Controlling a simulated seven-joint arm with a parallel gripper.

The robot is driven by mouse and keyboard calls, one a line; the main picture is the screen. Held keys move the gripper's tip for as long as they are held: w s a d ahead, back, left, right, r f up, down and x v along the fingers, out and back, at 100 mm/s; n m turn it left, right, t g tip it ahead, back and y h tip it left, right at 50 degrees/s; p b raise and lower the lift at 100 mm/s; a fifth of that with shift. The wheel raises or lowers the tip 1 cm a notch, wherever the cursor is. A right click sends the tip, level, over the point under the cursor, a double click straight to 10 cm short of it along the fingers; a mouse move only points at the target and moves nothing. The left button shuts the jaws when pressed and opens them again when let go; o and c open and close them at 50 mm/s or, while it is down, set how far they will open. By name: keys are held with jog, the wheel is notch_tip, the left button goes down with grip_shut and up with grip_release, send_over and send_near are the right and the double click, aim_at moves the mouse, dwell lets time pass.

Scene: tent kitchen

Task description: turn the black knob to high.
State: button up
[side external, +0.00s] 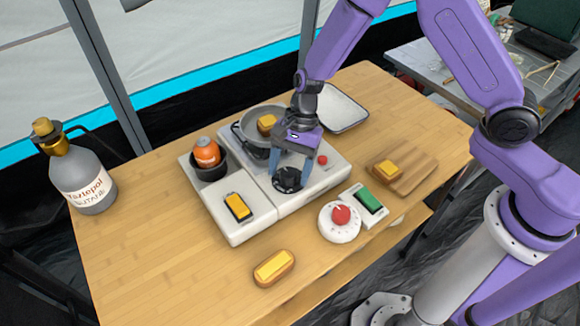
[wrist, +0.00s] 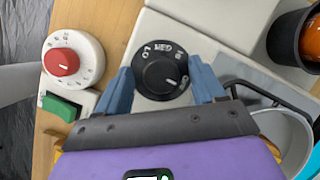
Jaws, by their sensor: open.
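The black knob (side external: 287,181) sits on the front of the white stove unit (side external: 312,191). In the wrist view the black knob (wrist: 161,74) has a round dial with white lettering, LO, MED and HI among it. A short white mark on the knob lies low right of its middle; its exact setting is hard to read. My gripper (side external: 289,175) points down over the knob. In the wrist view my gripper (wrist: 160,68) is open, with one blue finger on each side of the dial. I cannot tell whether either finger touches it.
A pan (side external: 254,117) with a yellow-topped piece stands behind my gripper. A red dial (side external: 341,215) and green switch (side external: 368,200) lie to the right in front. An orange can (side external: 207,152) stands in a black pot at the left. Wooden table (side external: 160,240) is bare at front left.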

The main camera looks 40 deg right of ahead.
jog(key=shift+c, duration=0.4)
jog(key=c, duration=1)
jog(key=n+g, duration=0.1)
jog(key=n, duration=0.2)
jog(key=shift+w+n+h, duration=0.1)
jog(key=shift+n+h, duration=0.3)
jog(key=n+g+h, duration=0.1)
jog(key=n, duration=0.2)
jog(key=shift+n, duration=0.3)
jog(key=n+h, duration=0.1)
jog(key=n, duration=0.2)
jog(key=n+h, duration=0.1)
jog(key=n, duration=0.2)
jog(key=shift+a+g+h, duration=0.15)
jog(key=shift+g+h, duration=0.15)
jog(key=shift+h, duration=0.1)
jog(key=shift+w+n, duration=0.1)
jog(key=shift+n, duration=0.2)
